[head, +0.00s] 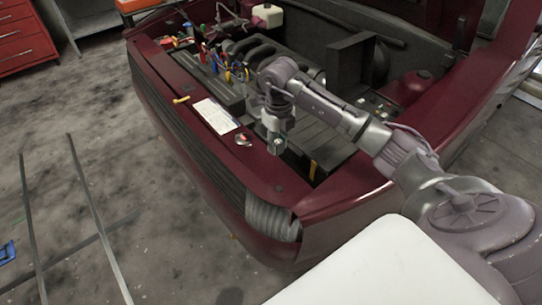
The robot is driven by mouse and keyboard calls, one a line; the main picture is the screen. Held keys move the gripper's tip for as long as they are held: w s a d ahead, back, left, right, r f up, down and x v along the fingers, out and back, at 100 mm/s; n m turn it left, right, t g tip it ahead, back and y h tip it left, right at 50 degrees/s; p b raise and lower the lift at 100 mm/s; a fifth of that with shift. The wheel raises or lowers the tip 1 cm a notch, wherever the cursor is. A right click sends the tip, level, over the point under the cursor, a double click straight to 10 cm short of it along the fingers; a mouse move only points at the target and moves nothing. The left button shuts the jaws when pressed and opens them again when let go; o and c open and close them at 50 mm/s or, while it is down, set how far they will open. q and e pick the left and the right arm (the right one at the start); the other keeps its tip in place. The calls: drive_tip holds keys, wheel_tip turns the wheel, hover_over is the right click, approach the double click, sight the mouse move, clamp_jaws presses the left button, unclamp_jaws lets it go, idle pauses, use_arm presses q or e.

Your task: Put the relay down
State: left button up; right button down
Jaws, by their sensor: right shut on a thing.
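My right gripper (275,138) reaches in from the right and points down over the front edge of the car's engine bay. It is shut on a small, pale thing, likely the relay (278,146), at its fingertips. The relay is small here and partly hidden by the fingers. I cannot tell whether it touches the surface below. My left gripper is not in view.
The dark red car (190,95) stands with its engine bay open. A white label sheet (215,116) and a small round red-and-silver item (243,139) lie on its front panel. Colourful small items (207,55) cluster at the bay's left. A red tool cabinet (22,38) stands far left.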

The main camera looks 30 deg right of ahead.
drive_tip(key=shift+a+f, duration=0.75)
drive_tip(key=shift+a, duration=0.35)
wheel_tip(320, 180, down, 3)
drive_tip(key=shift+s+f+p, duration=0.1)
drive_tip(key=shift+p, duration=0.45)
drive_tip(key=shift+f, duration=0.3)
drive_tip(key=shift+f, duration=0.2)
drive_tip(key=c, duration=0.9)
unclamp_jaws()
